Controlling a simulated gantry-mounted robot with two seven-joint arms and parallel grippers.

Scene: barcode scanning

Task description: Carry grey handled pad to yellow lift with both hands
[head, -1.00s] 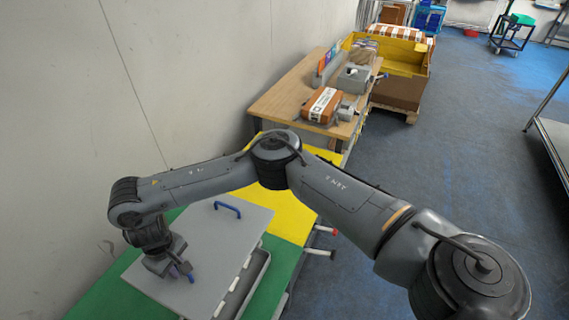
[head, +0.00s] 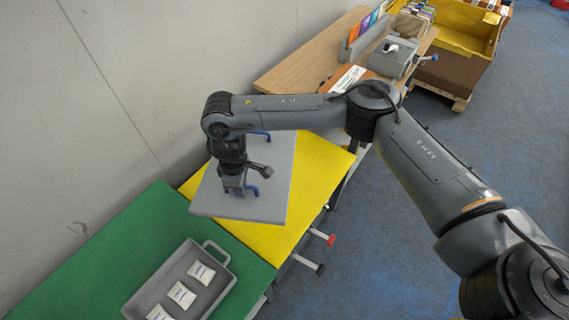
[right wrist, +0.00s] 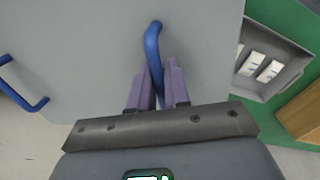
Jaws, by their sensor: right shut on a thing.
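The grey pad (head: 267,193) is a flat board with blue handles, and it also fills much of the right wrist view (right wrist: 90,50). My right gripper (head: 245,189) is shut on the near blue handle (right wrist: 153,45), its purple fingers on either side in the right wrist view. The other blue handle (right wrist: 28,97) is free at the left of that view. The pad lies over the yellow lift (head: 317,170), covering much of its top. I cannot tell whether the pad touches it. My left gripper is not in view.
A green table (head: 130,230) adjoins the lift and carries a grey tray (head: 153,284) with several white packets. Beyond the lift is a wooden desk (head: 310,70) with a grey device (head: 393,57) and a box. A yellow crate stands farther back. The wall is close on the left; blue floor is clear on the right.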

